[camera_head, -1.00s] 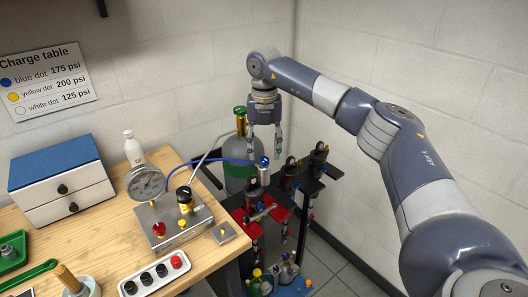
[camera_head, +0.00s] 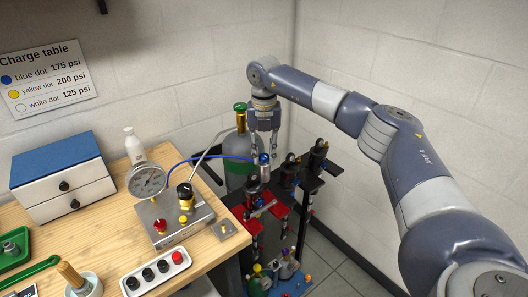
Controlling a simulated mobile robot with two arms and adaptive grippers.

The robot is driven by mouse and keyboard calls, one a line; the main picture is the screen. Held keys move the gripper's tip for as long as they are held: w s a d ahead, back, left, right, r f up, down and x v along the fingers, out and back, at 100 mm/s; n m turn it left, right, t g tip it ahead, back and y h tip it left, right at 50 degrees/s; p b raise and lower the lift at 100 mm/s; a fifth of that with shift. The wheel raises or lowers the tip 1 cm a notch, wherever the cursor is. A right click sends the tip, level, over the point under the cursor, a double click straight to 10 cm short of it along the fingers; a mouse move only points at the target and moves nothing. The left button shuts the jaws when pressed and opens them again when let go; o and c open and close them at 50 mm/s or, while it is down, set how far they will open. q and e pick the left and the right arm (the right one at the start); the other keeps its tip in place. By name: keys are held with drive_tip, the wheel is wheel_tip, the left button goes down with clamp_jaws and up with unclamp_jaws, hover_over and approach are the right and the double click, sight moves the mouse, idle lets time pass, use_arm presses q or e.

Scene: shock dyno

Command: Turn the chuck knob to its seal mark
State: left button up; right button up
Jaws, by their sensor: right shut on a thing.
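The chuck (camera_head: 265,173) is a small silver cylinder at the end of the blue hose (camera_head: 212,158), above the dark and red stand. Its blue knob (camera_head: 264,158) is on top. My right gripper (camera_head: 264,157) points down from above, with its fingers on either side of the knob, shut on it. The fingers partly cover the knob, and I cannot make out a seal mark at this size. My left gripper is not in view.
The wooden bench (camera_head: 120,205) at left carries a gauge (camera_head: 146,180) on a metal block (camera_head: 172,218) with a black knob (camera_head: 186,192). A Charge table sign (camera_head: 45,78) hangs on the wall.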

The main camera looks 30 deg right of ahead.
sight(264, 155)
drive_tip(key=shift+n, duration=0.3)
drive_tip(key=n+p, duration=0.1)
drive_tip(key=n, duration=0.9)
drive_tip(key=shift+d, duration=0.1)
drive_tip(key=shift+n+p, duration=0.3)
drive_tip(key=shift+n, duration=0.2)
drive_tip(key=o, duration=1.1)
drive_tip(key=shift+c, duration=0.2)
drive_tip(key=shift+r, duration=0.1)
wheel_tip(264, 155, up, 12)
